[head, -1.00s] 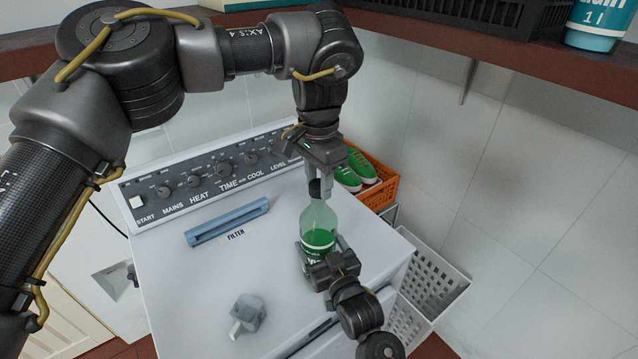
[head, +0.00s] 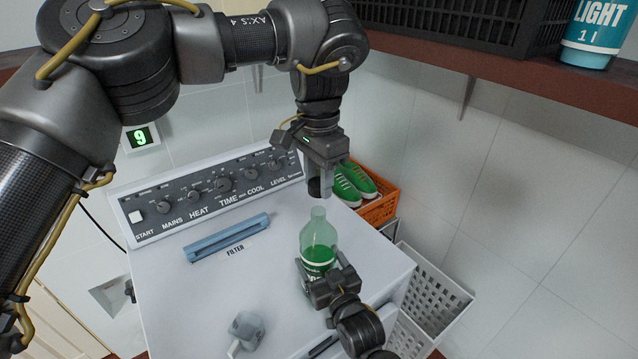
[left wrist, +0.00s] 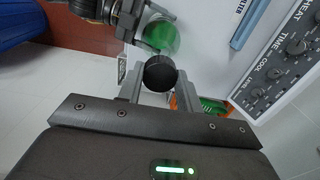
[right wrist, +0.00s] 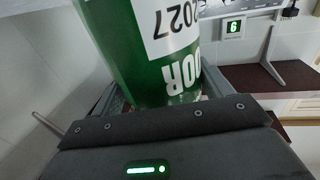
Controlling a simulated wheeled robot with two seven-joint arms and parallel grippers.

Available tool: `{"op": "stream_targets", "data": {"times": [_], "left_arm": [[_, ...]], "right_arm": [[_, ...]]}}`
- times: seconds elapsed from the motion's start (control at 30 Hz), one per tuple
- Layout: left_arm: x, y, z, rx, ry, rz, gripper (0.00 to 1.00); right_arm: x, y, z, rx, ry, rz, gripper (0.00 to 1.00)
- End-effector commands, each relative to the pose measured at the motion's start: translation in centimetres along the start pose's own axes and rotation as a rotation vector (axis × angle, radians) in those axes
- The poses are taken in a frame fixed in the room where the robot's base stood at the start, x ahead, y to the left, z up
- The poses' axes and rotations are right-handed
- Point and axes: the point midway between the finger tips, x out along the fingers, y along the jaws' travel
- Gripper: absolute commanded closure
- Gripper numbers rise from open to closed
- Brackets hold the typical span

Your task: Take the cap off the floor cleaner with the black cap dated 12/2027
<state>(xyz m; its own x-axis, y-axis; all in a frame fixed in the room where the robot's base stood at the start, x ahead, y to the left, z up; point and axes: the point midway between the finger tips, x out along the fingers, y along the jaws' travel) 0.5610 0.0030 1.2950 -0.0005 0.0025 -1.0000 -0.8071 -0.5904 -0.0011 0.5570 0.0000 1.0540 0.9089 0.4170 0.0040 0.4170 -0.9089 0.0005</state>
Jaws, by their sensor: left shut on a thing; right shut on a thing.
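The floor cleaner is a clear bottle with green liquid (head: 318,240), upright on the white machine top, its neck bare. My right gripper (head: 322,278) is shut on its lower body. In the right wrist view the bottle (right wrist: 140,50) fills the upper middle, and its label shows "2027" and "OOR" upside down; the rest of the date is out of sight. My left gripper (head: 319,190) is above the bottle, shut on the black cap (head: 314,186), apart from the neck. The cap (left wrist: 160,73) also shows between the fingers in the left wrist view.
The white machine (head: 200,300) carries a blue filter handle (head: 228,238) and a small grey object (head: 246,328). An orange crate (head: 380,207) with green shoes and a white basket (head: 432,283) stand to the right. A brown shelf (head: 520,75) runs above.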

Motion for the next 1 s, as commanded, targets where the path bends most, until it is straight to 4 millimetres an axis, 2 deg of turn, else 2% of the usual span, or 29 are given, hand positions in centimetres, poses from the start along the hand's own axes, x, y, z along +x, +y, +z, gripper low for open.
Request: {"op": "stream_targets", "data": {"times": [0.03,0.07,0.1,0.23,0.57,0.67,1.0], "left_arm": [[0.1,0.0,0.0,0.0,0.0,0.0,0.92],[0.1,0.0,0.0,0.0,0.0,0.0,0.92],[0.1,0.0,0.0,0.0,0.0,0.0,0.92],[0.1,0.0,0.0,0.0,0.0,0.0,0.92],[0.3,0.0,0.0,0.0,0.0,0.0,0.92],[0.9,0.0,0.0,0.0,0.0,0.0,0.92],[2.9,0.0,0.0,0.0,0.0,0.0,0.92]], "right_arm": [[-0.2,0.0,0.9,-0.002,-0.019,-0.001,0.85],[-0.2,0.0,0.9,-0.002,-0.019,-0.001,0.85],[-0.2,0.0,0.9,-0.002,-0.019,-0.001,0.18],[-0.1,0.0,0.6,-0.001,-0.013,-0.001,0.01],[-0.7,0.0,0.4,0.0,-0.006,0.0,0.0],[-2.1,0.0,0.6,0.0,-0.006,-0.001,0.0],[-9.0,0.0,0.7,0.001,-0.01,-0.001,0.0]]}}
